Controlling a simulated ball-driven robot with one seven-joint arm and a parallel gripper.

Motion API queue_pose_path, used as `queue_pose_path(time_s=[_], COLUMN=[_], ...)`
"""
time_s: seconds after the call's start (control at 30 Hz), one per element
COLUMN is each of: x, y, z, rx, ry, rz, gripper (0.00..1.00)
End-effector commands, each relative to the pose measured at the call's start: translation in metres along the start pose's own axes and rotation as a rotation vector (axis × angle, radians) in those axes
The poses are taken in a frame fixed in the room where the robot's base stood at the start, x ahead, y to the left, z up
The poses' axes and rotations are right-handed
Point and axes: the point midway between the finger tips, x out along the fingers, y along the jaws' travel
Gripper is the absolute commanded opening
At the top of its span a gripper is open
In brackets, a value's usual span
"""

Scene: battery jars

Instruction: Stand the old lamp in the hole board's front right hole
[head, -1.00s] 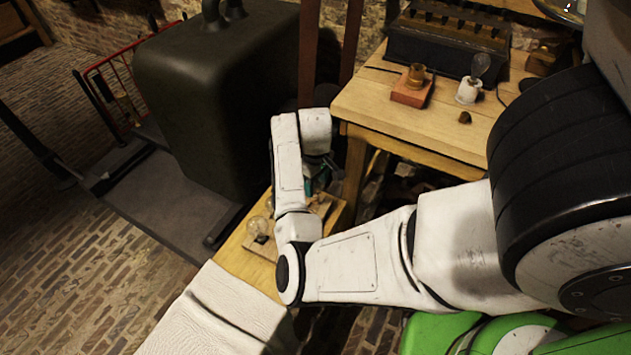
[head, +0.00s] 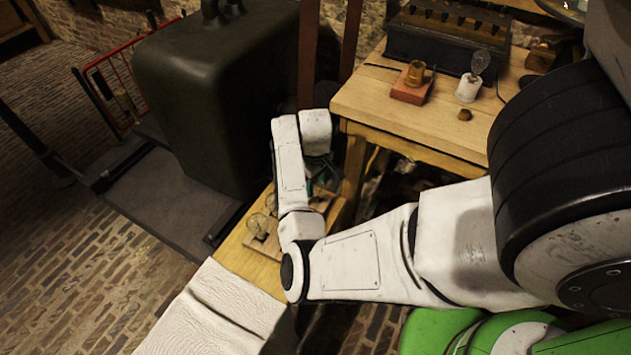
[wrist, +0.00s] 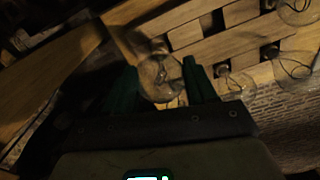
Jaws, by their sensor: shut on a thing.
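In the wrist view my gripper (wrist: 160,76) has its two dark green fingers shut on a clear glass lamp (wrist: 158,82), seen from above. The lamp is over or beside the wooden hole board (wrist: 222,48), which has dark square holes. I cannot tell whether the lamp's base is in a hole. In the head view the hole board (head: 262,246) lies on a low wooden bench, and my arm hides the gripper and the held lamp almost fully.
Other clear bulbs stand at the board, one close to the right finger (wrist: 236,84) and another farther right (wrist: 293,70). A higher wooden table (head: 420,120) carries a white-based lamp (head: 468,88) and a red block with a brass socket (head: 411,90). A large dark tank (head: 215,95) stands left.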

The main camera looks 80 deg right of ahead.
Motion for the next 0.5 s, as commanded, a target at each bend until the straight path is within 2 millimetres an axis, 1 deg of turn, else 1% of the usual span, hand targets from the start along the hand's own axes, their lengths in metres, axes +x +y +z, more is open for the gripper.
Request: queue_pose_path(time_s=[0.5], x=[0.0098], y=[-0.0003], z=[-0.0002], rx=[-0.001], ry=[-0.001], rz=[0.000], gripper=[0.20])
